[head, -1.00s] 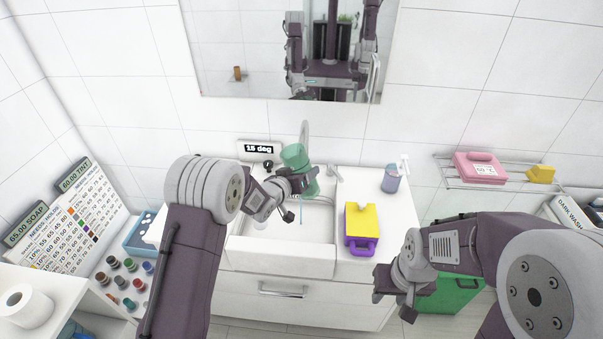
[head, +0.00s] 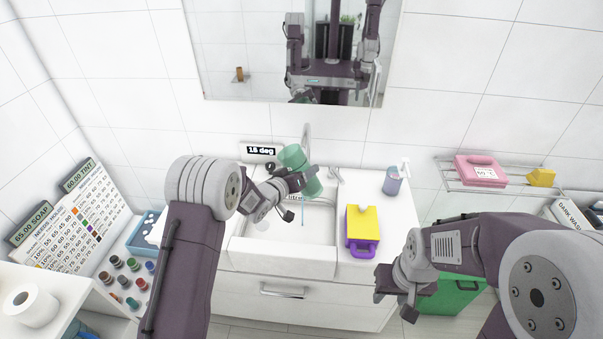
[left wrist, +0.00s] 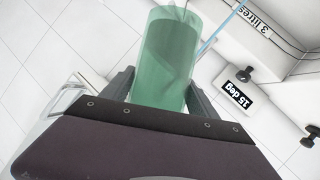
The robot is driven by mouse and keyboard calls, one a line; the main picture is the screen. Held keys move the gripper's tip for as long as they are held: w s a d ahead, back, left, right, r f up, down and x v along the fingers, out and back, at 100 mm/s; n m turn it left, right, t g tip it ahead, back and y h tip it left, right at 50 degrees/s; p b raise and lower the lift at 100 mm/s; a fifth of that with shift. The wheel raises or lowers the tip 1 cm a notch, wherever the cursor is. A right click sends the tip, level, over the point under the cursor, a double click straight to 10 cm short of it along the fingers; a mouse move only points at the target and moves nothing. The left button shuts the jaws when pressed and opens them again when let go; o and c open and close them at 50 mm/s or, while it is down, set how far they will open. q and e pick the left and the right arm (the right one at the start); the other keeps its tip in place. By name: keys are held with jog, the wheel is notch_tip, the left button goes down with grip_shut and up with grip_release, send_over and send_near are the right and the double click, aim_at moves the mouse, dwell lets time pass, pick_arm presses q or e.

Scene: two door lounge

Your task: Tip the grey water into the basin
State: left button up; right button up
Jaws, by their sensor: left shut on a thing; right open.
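A translucent green cup (head: 292,157) is in my left gripper (head: 306,180), above the white basin (head: 275,245). The cup is tilted, its upper end leaning left in the head view. In the left wrist view the cup (left wrist: 165,60) sits between the two fingers of my left gripper (left wrist: 160,88), and a darker grey-green area shows inside it. I cannot tell the water level. A thin blue line (head: 302,212) runs down into the basin, below the cup. My right gripper (head: 395,292) is open and empty, in front of the counter.
A tap (head: 306,135) rises behind the cup. A sign reading about 15 deg (head: 258,151) stands at the wall. A purple and yellow container (head: 362,230) and a soap dispenser (head: 392,183) stand right of the basin. Paint pots and a toilet roll (head: 30,305) are at the left.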

aim_at(300, 163)
pick_arm(q)
jog(key=shift+r, duration=0.1)
jog(key=shift+w+a+r+n+h+p, duration=0.1)
jog(key=shift+a+r+n+h+p, duration=0.25)
jog(key=shift+r+n+p, duration=0.35)
jog(key=shift+f, duration=0.1)
jog(key=shift+r+p, duration=0.3)
jog(key=shift+p, duration=0.2)
jog(key=shift+r+n+h, duration=0.25)
jog(key=shift+n, duration=0.25)
jog(key=shift+d+r+b, duration=0.1)
jog(key=shift+b, duration=0.55)
jog(key=shift+r+n+h+b, duration=0.3)
jog(key=shift+n+h+b, duration=0.1)
jog(key=shift+n+b, duration=0.15)
jog(key=shift+d+r+t, duration=0.1)
jog(key=shift+r+t, duration=0.1)
jog(key=shift+t, duration=0.1)
